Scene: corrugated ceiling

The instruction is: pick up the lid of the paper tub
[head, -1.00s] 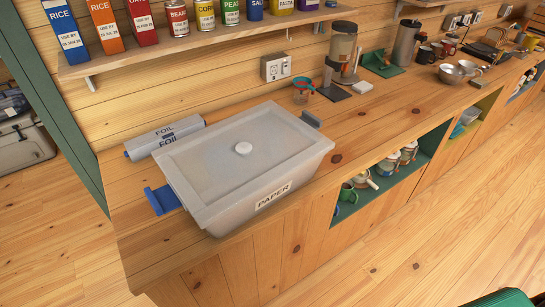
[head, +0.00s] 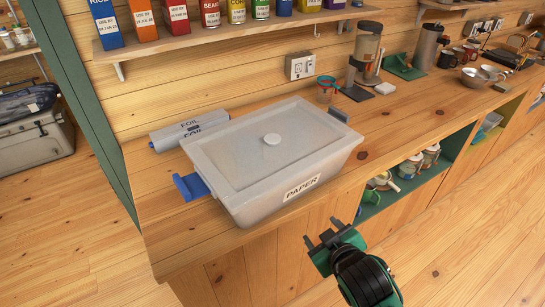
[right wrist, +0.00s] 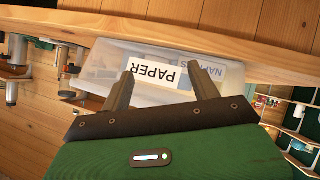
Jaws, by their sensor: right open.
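The paper tub (head: 250,207) is a translucent grey bin with a PAPER label, standing on the wooden counter. The lid's knob is not visible there. My left gripper is not in view.
A foil roll box (head: 186,128) lies behind the tub, and a blue bracket (head: 190,187) sits at its left. A measuring cup (head: 326,90) and a coffee grinder (head: 367,52) stand behind to the right. A shelf of packages (head: 235,28) hangs above.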

